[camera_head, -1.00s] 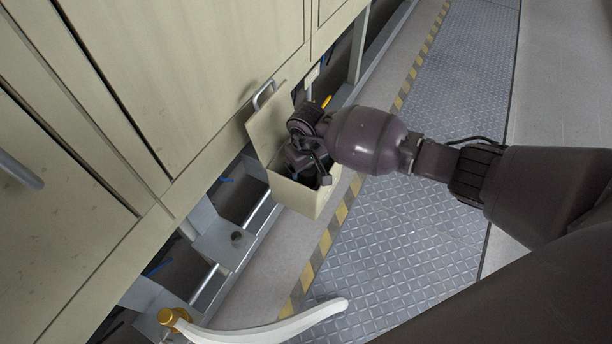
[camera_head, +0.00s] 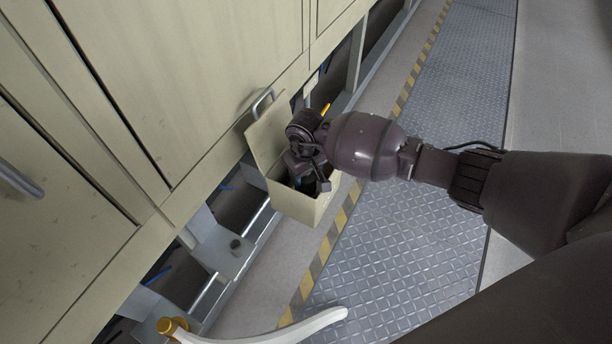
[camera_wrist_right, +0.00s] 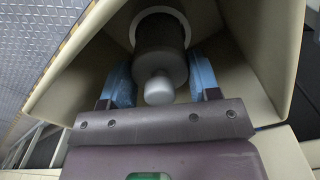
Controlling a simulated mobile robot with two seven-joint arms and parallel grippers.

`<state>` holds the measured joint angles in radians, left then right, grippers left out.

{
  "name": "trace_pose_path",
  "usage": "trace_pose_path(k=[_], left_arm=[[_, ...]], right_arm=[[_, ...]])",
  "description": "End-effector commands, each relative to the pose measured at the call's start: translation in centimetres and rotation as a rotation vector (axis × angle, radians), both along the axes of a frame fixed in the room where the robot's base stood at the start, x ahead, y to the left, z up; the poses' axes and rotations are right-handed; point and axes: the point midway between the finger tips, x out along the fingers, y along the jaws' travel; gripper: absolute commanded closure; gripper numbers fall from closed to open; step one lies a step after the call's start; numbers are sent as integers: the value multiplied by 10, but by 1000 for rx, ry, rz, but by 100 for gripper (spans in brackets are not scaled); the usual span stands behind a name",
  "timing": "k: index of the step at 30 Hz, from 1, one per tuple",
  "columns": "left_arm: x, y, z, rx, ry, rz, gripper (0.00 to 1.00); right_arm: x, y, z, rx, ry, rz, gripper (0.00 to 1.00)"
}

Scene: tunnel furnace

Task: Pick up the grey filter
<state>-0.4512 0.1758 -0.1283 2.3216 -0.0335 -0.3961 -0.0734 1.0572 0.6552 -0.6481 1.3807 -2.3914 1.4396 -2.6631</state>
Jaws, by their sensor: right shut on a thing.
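The grey filter (camera_wrist_right: 160,52) is a dark grey cylinder with a lighter rounded knob; it sits inside an open beige box (camera_head: 295,206) in the right wrist view. My right gripper (camera_wrist_right: 161,82) has its blue fingers on either side of the filter and is shut on it. In the head view my right gripper (camera_head: 311,172) reaches down into the box and hides most of the inside. The filter cannot be made out clearly there. My left gripper is not in view.
The box's raised flap with a metal handle (camera_head: 262,101) stands beside the gripper. Large beige cabinet panels (camera_head: 190,70) rise on the left. A yellow-black striped floor edge (camera_head: 318,262) and patterned metal flooring (camera_head: 405,230) lie to the right. A pale curved bar (camera_head: 310,326) shows at the bottom.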

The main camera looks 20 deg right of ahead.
Motion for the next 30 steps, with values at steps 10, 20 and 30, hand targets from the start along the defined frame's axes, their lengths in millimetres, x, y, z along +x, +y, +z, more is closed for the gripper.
trace_pose_path(k=[10,20,30], left_arm=[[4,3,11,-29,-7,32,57],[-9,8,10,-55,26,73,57],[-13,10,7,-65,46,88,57]], right_arm=[[5,-1,86,-1,-20,1,84],[3,0,161,0,-13,2,84],[1,0,194,1,-4,0,84]])
